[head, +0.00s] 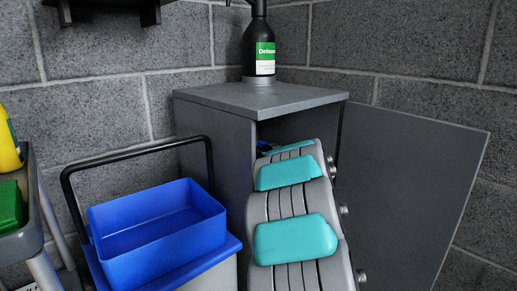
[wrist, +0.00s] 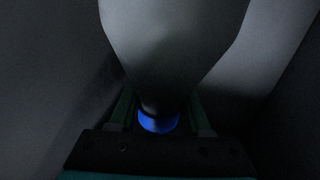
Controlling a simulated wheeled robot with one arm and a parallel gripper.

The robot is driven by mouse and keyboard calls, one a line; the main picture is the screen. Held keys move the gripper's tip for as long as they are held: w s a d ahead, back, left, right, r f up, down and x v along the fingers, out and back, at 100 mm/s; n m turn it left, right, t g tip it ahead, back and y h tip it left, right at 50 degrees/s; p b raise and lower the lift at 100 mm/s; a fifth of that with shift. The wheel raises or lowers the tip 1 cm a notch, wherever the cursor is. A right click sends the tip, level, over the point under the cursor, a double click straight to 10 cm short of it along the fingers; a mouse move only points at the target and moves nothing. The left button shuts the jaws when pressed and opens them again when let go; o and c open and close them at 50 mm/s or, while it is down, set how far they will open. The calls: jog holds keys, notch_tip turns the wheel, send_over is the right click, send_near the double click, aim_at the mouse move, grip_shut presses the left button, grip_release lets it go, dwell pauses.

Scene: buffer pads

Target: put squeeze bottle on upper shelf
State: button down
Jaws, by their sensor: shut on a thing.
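In the dark wrist view, a pale bottle-like thing (wrist: 172,45), probably the squeeze bottle, widens away from my gripper and narrows to a bright blue part (wrist: 158,122) near the jaws. My gripper (wrist: 160,108) is shut on it, one finger on each side. In the head view, my arm reaches into the open grey cabinet (head: 215,135), and my gripper is hidden inside. A small blue patch (head: 263,146) shows in the opening; I cannot tell what it belongs to. I see no shelf board inside the cabinet. Shade hides the bottle's far end.
The cabinet door (head: 415,180) stands wide open at the right. A black bottle with a green label (head: 260,45) stands on top of the cabinet. A blue bin (head: 155,235) on a cart is at the left. A dark wall shelf (head: 110,12) is at upper left.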

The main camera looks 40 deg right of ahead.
jog(key=shift+r, duration=0.1)
jog(key=shift+c, duration=1.8)
grip_release()
jog(key=shift+s, duration=0.5)
jog(key=s+a, duration=0.2)
jog(key=s, duration=0.8)
jog(key=shift+s, duration=0.4)
jog(key=shift+a, duration=0.15)
